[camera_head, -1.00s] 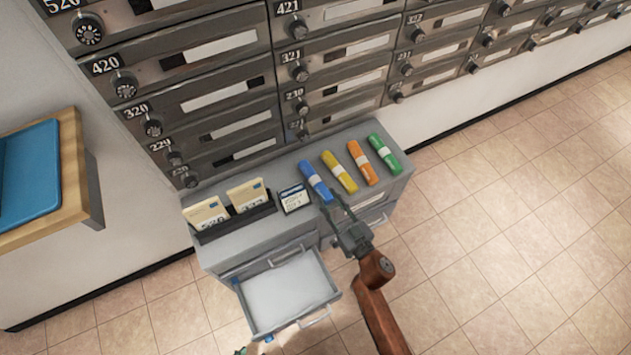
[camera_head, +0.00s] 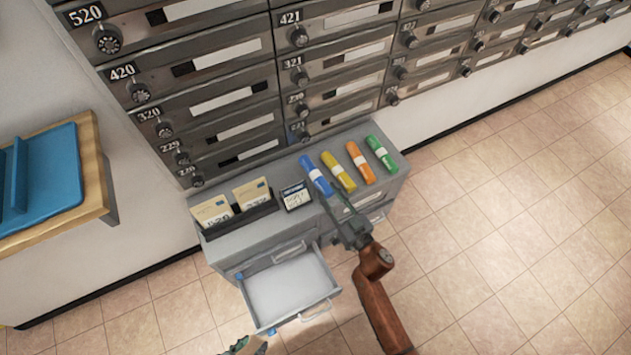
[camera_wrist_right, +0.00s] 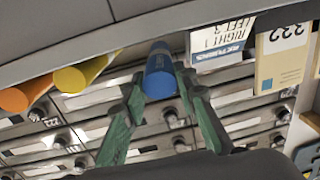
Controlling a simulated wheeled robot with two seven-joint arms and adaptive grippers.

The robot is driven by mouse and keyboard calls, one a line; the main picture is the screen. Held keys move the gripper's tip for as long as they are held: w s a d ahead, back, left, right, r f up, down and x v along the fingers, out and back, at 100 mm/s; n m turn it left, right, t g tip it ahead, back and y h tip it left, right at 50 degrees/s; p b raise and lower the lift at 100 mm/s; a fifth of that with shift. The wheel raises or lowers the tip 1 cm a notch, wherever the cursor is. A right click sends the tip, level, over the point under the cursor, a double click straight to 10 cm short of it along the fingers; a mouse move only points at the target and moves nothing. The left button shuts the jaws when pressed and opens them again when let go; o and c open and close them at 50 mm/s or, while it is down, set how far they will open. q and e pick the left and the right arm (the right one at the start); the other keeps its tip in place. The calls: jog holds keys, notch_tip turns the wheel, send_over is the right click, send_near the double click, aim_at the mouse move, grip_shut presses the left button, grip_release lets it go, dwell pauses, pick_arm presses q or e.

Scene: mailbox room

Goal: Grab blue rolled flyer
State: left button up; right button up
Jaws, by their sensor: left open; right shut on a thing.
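The blue rolled flyer (camera_head: 315,175) with a white band is at the left end of a row of rolled flyers on the grey cabinet top. My right gripper (camera_head: 337,196) is shut on its near end. In the right wrist view, the blue flyer (camera_wrist_right: 160,75) sits between the green fingers of my right gripper (camera_wrist_right: 160,82). I cannot tell whether the flyer is lifted clear of the cabinet top. My left gripper (camera_head: 245,346) shows only partly at the bottom edge of the head view, is open, and is away from the flyers.
Yellow (camera_head: 338,171), orange (camera_head: 360,162) and green (camera_head: 381,153) rolled flyers lie to its right. A small sign (camera_head: 296,196) and a letter holder (camera_head: 240,221) stand left. An open drawer (camera_head: 290,290) juts from the grey cabinet (camera_head: 275,226). Mailboxes (camera_head: 225,100) rise behind.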

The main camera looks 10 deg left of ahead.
pick_arm(q)
jog(key=shift+w+r, duration=0.15)
jog(key=shift+r, duration=0.25)
pick_arm(e)
jog(key=shift+r, duration=0.35)
pick_arm(q)
jog(key=shift+t, duration=0.3)
jog(key=r+p, duration=0.2)
jog(key=w+r+p, duration=0.1)
jog(key=r+p, duration=0.1)
jog(key=shift+w+r, duration=0.15)
jog(key=shift+r, duration=0.25)
pick_arm(e)
jog(key=v, duration=0.8)
